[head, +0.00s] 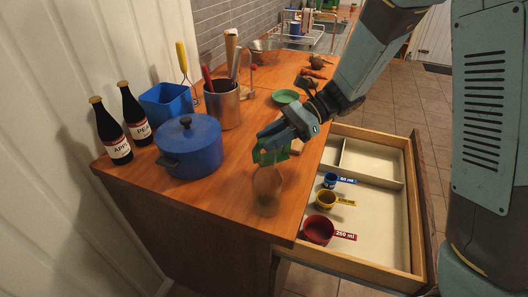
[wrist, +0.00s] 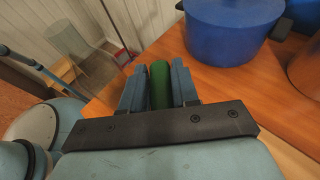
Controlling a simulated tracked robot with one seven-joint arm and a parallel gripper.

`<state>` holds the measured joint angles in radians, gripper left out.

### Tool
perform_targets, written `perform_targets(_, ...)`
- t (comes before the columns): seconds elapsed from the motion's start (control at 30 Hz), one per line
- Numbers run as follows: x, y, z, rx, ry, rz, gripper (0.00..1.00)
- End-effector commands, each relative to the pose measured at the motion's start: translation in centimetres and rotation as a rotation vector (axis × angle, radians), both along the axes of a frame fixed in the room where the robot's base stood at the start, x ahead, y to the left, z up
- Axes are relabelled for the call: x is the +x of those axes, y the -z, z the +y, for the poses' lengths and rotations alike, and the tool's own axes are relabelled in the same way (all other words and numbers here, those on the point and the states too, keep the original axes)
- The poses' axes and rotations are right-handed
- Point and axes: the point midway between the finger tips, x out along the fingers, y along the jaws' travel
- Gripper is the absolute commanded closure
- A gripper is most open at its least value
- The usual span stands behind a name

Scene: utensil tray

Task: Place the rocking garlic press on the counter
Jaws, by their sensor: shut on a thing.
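My gripper (head: 278,138) is over the front part of the wooden counter (head: 225,204), near its drawer-side edge. It is shut on a green thing, which I take to be the rocking garlic press (head: 270,157). In the wrist view the green press (wrist: 160,84) sits between the two blue-grey fingers. The fingers hide part of it. I cannot tell whether the press touches the counter.
A blue pot (head: 190,150), two dark bottles (head: 133,115), a blue container (head: 166,101) and a metal utensil holder (head: 222,106) stand left and behind. A green dish (head: 286,97) lies behind the gripper. The open drawer (head: 370,213) at right holds measuring cups (head: 318,230).

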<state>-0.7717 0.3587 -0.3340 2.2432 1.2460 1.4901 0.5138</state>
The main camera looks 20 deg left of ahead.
Motion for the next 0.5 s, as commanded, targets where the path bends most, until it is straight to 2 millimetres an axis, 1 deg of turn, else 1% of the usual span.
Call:
perform_targets(0.03, 0.0, 0.6, 0.4, -0.002, -0.001, 0.001, 1.0)
perform_targets(0.1, 0.0, 1.1, 0.9, 0.0, -0.001, 0.0, 1.0)
perform_targets(0.37, 0.0, 2.1, 1.7, -0.002, -0.002, 0.001, 1.0)
perform_targets(0.5, 0.0, 3.8, 1.8, -0.002, 0.0, 0.002, 1.0)
